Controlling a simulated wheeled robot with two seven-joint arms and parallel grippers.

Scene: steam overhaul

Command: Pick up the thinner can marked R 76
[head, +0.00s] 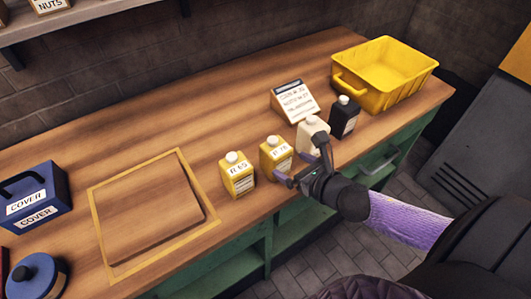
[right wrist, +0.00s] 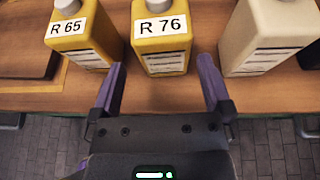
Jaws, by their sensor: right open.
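The can marked R 76 (head: 275,157) is yellow with a white cap and stands upright on the wooden workbench. In the right wrist view the R 76 can (right wrist: 160,40) stands ahead, between the lines of my fingers. My right gripper (head: 305,168) is open and empty at the bench's front edge, just in front of this can; its fingers (right wrist: 162,78) show apart in the right wrist view. A similar yellow can marked R 65 (head: 237,177) stands to the left. A cream can (head: 311,137) stands to the right, partly behind my gripper. My left gripper is out of view.
A black bottle (head: 344,118), a sign (head: 294,101) and a yellow crate (head: 382,75) stand farther right and back. A yellow-framed square (head: 152,215) marks the bench at left. A blue box marked COVER (head: 32,203) and a blue round container (head: 37,277) stand at far left.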

